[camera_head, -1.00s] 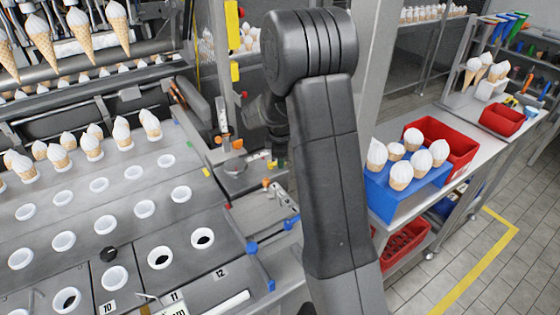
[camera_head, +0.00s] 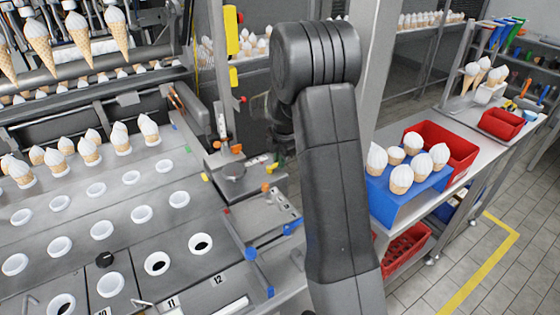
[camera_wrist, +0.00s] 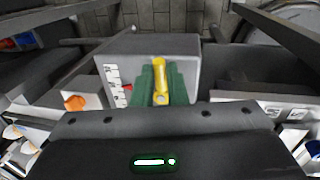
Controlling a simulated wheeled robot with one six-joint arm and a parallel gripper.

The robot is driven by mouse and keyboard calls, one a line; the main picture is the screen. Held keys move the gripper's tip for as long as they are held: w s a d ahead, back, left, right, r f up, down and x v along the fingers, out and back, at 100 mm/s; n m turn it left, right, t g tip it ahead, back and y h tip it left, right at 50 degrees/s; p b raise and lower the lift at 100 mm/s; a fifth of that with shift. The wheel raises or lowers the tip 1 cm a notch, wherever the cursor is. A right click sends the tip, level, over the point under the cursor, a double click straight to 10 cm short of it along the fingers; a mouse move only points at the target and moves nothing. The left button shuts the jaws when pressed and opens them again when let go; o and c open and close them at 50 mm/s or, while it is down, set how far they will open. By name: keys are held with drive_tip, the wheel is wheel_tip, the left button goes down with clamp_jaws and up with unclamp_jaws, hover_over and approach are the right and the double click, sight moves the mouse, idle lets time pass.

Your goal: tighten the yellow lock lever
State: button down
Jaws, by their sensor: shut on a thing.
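In the wrist view the yellow lock lever (camera_wrist: 160,74) points along the picture's upright direction, in front of a grey metal block (camera_wrist: 187,66). My gripper (camera_wrist: 160,85) has green fingers, one on each side of the lever, shut on it. The lever's lower end is hidden by the fingers and my wrist housing. In the head view my dark arm covers the area, and I cannot make out the fingers or the lever there.
The perforated cone plate (camera_head: 95,225) lies left of my arm. A blue cone holder (camera_head: 412,198) and red bin (camera_head: 455,150) stand on the right bench.

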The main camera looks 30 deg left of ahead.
idle(0.4)
drive_tip(key=c, duration=1.5)
unclamp_jaws()
drive_tip(key=shift+o, duration=0.2)
wheel_tip(320, 180, up, 14)
drive_tip(key=s+d+b, duration=0.1)
drive_tip(key=d, duration=0.1)
drive_tip(key=shift+d+f, duration=0.2)
drive_tip(key=f, duration=0.4)
drive_tip(key=a+f, duration=0.1)
drive_tip(key=f, duration=0.4)
drive_tip(key=w+a+f+p, duration=0.1)
drive_tip(key=f, duration=0.3)
drive_tip(key=shift+a+f, duration=0.2)
drive_tip(key=shift+f, duration=0.1)
drive_tip(key=shift+r, duration=0.1)
